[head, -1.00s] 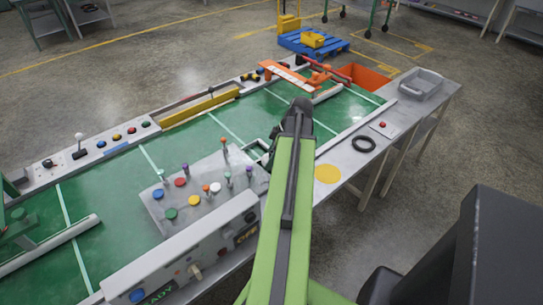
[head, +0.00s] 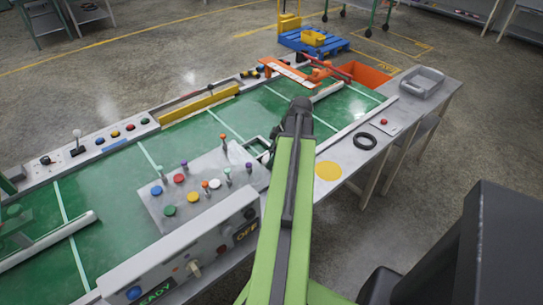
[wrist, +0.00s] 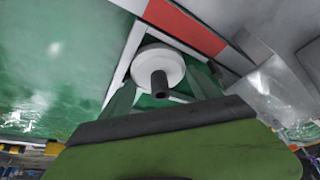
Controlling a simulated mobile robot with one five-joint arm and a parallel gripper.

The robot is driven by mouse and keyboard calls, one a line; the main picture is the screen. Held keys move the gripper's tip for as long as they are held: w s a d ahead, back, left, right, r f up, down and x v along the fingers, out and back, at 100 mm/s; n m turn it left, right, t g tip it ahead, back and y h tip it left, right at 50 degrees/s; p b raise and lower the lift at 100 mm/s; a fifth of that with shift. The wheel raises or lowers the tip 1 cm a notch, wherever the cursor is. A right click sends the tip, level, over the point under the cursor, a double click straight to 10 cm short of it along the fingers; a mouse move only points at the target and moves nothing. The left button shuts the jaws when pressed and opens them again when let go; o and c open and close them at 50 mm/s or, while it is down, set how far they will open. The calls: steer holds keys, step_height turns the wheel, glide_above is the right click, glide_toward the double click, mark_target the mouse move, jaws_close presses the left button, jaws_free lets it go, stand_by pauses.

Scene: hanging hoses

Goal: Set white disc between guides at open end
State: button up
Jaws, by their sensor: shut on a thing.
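The white disc (wrist: 158,66) with a dark stub at its middle is in the wrist view, over a patch of green belt. My gripper (wrist: 163,85) is shut on it, with a greenish finger on either side. A pale rail (wrist: 122,78) runs along the disc's left, and a grey edge with a red strip (wrist: 186,26) lies beyond it. I cannot tell whether the disc touches the surface below. In the head view my arm hides the disc and most of the gripper; a small dark frame (head: 257,147) shows just left of the arm's end.
A panel with coloured knobs and pegs (head: 205,190) stands left of my arm. A translucent piece (head: 236,153) is at its far edge. A yellow disc (head: 328,171), a black ring (head: 365,141) and a grey tray (head: 421,83) lie to the right. The green belt (head: 110,205) is mostly clear.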

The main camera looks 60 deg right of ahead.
steer(key=shift+s+a+f+b, duration=0.25)
steer(key=shift+f+b, duration=0.2)
steer(key=shift+b, duration=0.1)
steer(key=o, duration=1.6)
steer(key=shift+a, duration=0.1)
steer(key=p+v, duration=1.7)
steer(key=v, duration=0.1)
steer(key=shift+w, duration=0.1)
